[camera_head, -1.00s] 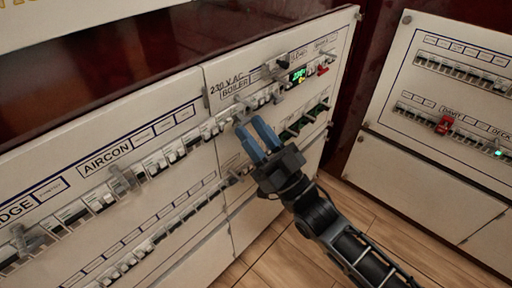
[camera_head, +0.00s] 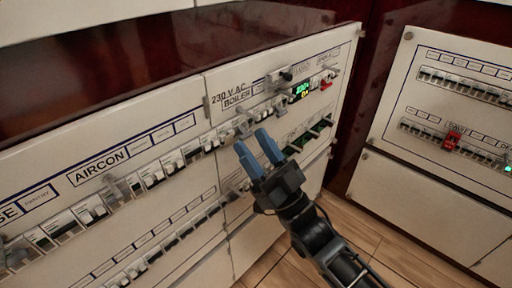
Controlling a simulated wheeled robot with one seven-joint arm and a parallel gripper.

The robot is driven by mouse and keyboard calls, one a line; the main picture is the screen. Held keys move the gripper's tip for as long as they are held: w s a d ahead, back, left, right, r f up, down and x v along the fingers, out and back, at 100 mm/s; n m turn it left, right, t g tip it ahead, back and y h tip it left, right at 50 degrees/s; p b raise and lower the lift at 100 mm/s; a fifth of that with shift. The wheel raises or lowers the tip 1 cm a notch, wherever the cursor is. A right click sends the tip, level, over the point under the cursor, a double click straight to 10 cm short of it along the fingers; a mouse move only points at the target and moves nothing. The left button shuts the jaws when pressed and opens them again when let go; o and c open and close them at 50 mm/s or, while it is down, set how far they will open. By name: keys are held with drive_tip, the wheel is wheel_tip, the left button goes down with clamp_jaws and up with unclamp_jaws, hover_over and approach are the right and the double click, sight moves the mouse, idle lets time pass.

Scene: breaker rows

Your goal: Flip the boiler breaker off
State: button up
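The boiler breaker row runs under the "230 V AC BOILER" label (camera_head: 237,99) on the white panel in the middle of the head view. A boiler breaker (camera_head: 244,126) with a clear grey cover or lever sits just above my fingertips. Its switch position is too small to tell. My gripper (camera_head: 255,146) has two blue fingers, spread apart with a gap between them and nothing held. The fingertips are just below the boiler row in the picture; I cannot tell whether they touch it.
The aircon breakers (camera_head: 153,173) continue the row to the left. A green-lit display (camera_head: 301,88) and a red switch (camera_head: 326,85) are to the right. Another panel with a red breaker (camera_head: 450,141) stands at far right. Wooden floor (camera_head: 352,230) lies below.

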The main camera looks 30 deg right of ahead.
drive_tip(key=shift+o, duration=1)
drive_tip(key=v, duration=0.7)
drive_tip(key=shift+s+f+p, duration=0.25)
drive_tip(key=shift+s+p, duration=0.05)
drive_tip(key=shift+d, duration=0.1)
